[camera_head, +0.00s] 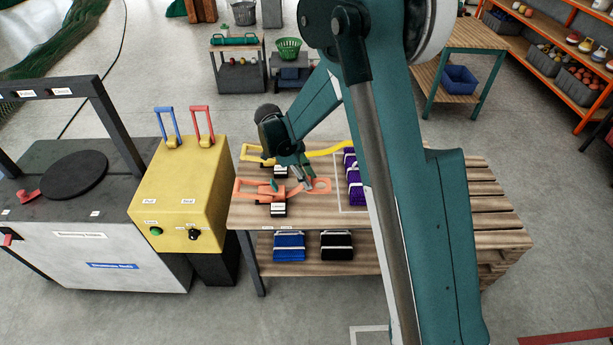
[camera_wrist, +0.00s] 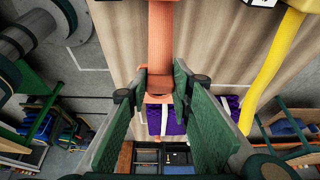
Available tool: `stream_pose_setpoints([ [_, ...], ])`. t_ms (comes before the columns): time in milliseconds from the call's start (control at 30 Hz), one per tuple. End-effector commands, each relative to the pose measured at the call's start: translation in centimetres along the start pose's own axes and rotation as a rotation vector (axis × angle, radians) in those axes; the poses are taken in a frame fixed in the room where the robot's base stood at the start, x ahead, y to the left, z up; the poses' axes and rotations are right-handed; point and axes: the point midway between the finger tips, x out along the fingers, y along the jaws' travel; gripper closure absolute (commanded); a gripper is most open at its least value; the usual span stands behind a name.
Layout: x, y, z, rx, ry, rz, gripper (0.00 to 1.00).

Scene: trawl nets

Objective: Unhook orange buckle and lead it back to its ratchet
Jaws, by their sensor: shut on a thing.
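The orange strap (camera_wrist: 161,35) runs flat along the wooden table top and ends in the orange buckle (camera_head: 321,186). The buckle also shows between my fingertips in the wrist view (camera_wrist: 158,96). My gripper (camera_head: 306,184) is shut on the orange buckle, low at the table top, with a green finger on each side. The orange ratchet (camera_head: 247,187) stands to the left of my gripper in the head view, with a black labelled block (camera_head: 278,209) by it. I cannot tell whether the buckle is hooked on anything.
A yellow strap (camera_head: 332,150) with its yellow ratchet (camera_head: 250,153) lies behind the orange one. A purple net bundle (camera_head: 355,185) lies just right of the buckle. Blue (camera_head: 289,247) and black bundles (camera_head: 336,245) sit on the lower shelf. A yellow control box (camera_head: 182,205) stands left of the table.

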Motion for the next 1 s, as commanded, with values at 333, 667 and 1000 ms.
stream_pose_setpoints([
  [333, 3.2, 0.0, 1.3, 0.0, 0.0, 0.0, 0.91],
  [667, 5.8, 0.0, 2.4, 0.0, 0.0, 0.0, 0.91],
  [1000, 6.9, 0.0, 2.9, 0.0, 0.0, 0.0, 0.91],
])
